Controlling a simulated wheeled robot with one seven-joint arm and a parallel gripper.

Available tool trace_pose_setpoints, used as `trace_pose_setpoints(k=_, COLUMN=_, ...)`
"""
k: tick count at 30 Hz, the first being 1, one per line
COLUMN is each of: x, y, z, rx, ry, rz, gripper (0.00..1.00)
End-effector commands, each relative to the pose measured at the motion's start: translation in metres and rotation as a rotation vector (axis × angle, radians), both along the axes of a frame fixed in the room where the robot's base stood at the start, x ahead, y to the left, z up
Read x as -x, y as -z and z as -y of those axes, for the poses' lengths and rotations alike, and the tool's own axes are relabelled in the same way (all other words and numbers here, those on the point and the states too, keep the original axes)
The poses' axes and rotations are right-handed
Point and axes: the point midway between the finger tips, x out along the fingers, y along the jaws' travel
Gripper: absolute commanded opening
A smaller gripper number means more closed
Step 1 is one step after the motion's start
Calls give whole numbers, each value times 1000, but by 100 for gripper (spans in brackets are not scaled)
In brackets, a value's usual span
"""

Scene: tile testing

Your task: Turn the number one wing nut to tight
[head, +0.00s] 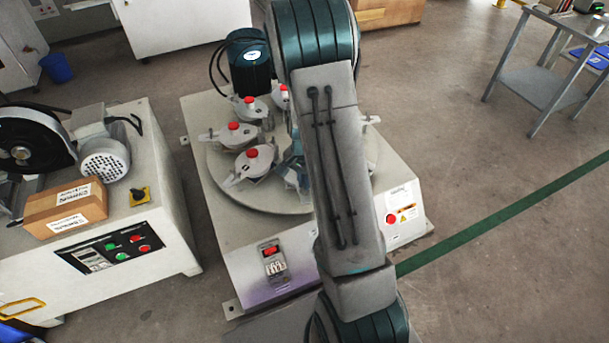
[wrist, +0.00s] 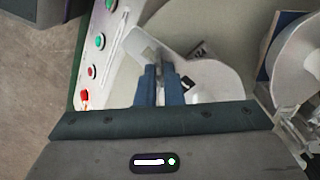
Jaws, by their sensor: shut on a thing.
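My gripper (wrist: 158,72) shows in the wrist view as two blue fingers, close together and pointing at a pale grey fixture (wrist: 212,78) on the machine's round plate. The fingers are shut on a small part between them, taken to be the wing nut; its shape is mostly hidden by the fingers.
Several grey fixtures with red knobs (head: 252,153) stand around the plate, close to my gripper. A green motor (head: 249,62) stands behind. A machine with a cardboard box (head: 66,208) is at the left. A metal table (head: 550,84) stands far right, with open floor before it.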

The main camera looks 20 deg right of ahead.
Motion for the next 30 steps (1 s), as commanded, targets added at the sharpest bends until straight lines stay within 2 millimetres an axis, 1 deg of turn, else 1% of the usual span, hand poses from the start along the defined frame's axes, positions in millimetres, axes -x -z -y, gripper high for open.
trace_pose_setpoints(k=1, x=0, y=-4, z=0, rx=1, ry=42, rz=0, gripper=0)
trace_pose_setpoints(k=18, x=2, y=-4, z=1, rx=2, ry=566, rz=0, gripper=0)
trace_pose_setpoints(k=24, x=3, y=-3, z=1, rx=1, ry=703, rz=1, gripper=0)
trace_pose_setpoints(k=30, x=3, y=-2, z=1, rx=1, ry=791, rz=1, gripper=0)
